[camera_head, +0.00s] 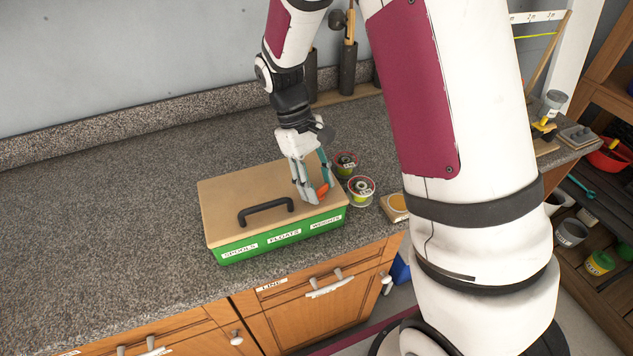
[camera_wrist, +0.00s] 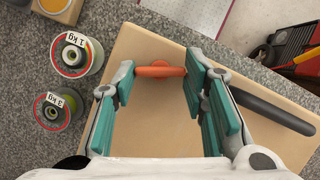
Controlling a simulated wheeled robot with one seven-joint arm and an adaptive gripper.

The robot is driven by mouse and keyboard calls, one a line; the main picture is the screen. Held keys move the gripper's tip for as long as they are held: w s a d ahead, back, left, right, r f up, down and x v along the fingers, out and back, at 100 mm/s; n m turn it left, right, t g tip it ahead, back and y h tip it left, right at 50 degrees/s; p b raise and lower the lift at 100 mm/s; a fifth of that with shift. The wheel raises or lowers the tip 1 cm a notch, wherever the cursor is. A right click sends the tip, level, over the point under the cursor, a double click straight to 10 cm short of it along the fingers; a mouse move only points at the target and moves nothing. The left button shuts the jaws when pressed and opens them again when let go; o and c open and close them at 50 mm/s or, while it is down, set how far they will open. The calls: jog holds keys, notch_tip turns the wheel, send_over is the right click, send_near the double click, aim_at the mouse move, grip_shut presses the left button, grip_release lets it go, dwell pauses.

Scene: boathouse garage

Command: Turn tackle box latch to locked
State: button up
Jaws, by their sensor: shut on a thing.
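The tackle box (camera_head: 232,195) has a tan lid and a green front labelled SPOOLS, FLOATS and WEIGHTS, and stands on the grey counter. Its orange latch (camera_head: 322,190) is on the lid's right part. In the wrist view the latch (camera_wrist: 160,71) lies crosswise between the teal-padded fingers, with one end at the right finger. My gripper (camera_head: 313,188) points down over the lid and is shut on the latch; its fingertips (camera_wrist: 158,72) are at the latch's two ends. The fingers partly hide the latch in the head view.
A dark carrying handle (camera_head: 265,210) stands up from the lid, close to the right finger in the wrist view. Two line spools (camera_head: 361,188) and a small yellow-topped block (camera_head: 396,206) sit right of the box. The counter left of it is clear.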

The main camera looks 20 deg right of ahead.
jog(key=shift+d+m+y, duration=0.15)
jog(key=shift+m+y, duration=0.75)
jog(key=shift+m, duration=1.4)
jog(key=o, duration=1.2)
jog(key=shift+c, duration=0.2)
jog(key=shift+w, duration=0.1)
jog(key=v, duration=1.2)
jog(key=shift+w+g, duration=0.2)
jog(key=shift+g, duration=0.1)
jog(key=shift+f, duration=0.1)
